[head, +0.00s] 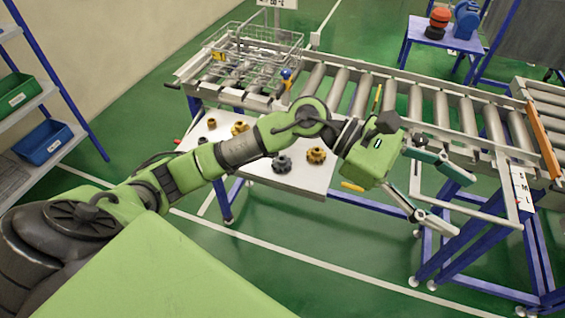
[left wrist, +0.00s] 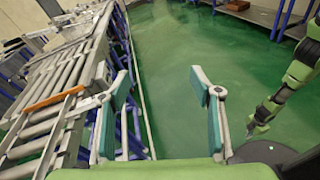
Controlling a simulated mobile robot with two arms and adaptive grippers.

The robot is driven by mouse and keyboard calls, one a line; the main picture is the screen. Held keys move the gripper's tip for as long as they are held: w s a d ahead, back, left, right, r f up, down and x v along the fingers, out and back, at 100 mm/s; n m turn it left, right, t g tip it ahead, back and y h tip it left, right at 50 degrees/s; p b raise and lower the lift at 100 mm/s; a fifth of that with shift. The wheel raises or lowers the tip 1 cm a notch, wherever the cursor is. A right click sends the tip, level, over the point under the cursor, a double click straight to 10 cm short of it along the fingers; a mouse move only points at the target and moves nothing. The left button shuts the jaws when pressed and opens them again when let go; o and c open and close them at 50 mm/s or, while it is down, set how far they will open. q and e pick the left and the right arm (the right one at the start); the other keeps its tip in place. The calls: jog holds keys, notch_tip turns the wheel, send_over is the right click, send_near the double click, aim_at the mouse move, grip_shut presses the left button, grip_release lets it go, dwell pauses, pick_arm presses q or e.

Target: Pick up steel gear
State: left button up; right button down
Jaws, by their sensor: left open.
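A dark grey steel gear (head: 282,163) lies on the white table top (head: 262,176) in the head view, just left of a brass-coloured gear (head: 316,155). My left gripper (head: 464,206) is open and empty. It is well to the right of the gear, past the table's right end, in front of the roller conveyor. The left wrist view shows its two spread fingers (left wrist: 160,80) with only green floor between them; the gear is not in that view. My right arm shows at the right of the left wrist view, its end too small to read.
Another brass gear (head: 240,128) and small parts lie on the table's left. The roller conveyor (head: 440,105) with a wire basket (head: 262,55) runs behind. A shelf with green (head: 17,97) and blue bins (head: 43,143) stands at left. The floor in front is clear.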

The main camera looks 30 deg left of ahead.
pick_arm(q)
jog(key=w+a+f+m+y, duration=0.3)
jog(key=a+f+m+y, duration=0.1)
jog(key=a+f+y, duration=0.3)
jog(key=m+y, duration=0.1)
jog(key=y, duration=0.9)
send_near(282, 158)
jog(key=f, duration=0.4)
jog(key=shift+s+d+p, duration=0.2)
jog(key=shift+s+p, duration=0.2)
jog(key=f+p, duration=0.1)
jog(key=f, duration=0.2)
jog(key=w+a+f+p, duration=0.1)
jog(key=shift+a+f+p, duration=0.1)
jog(key=shift+f+p, duration=0.15)
jog(key=shift+p, duration=0.05)
jog(key=shift+f, duration=0.35)
jog(key=shift+r, duration=0.1)
jog(key=c, duration=1.4)
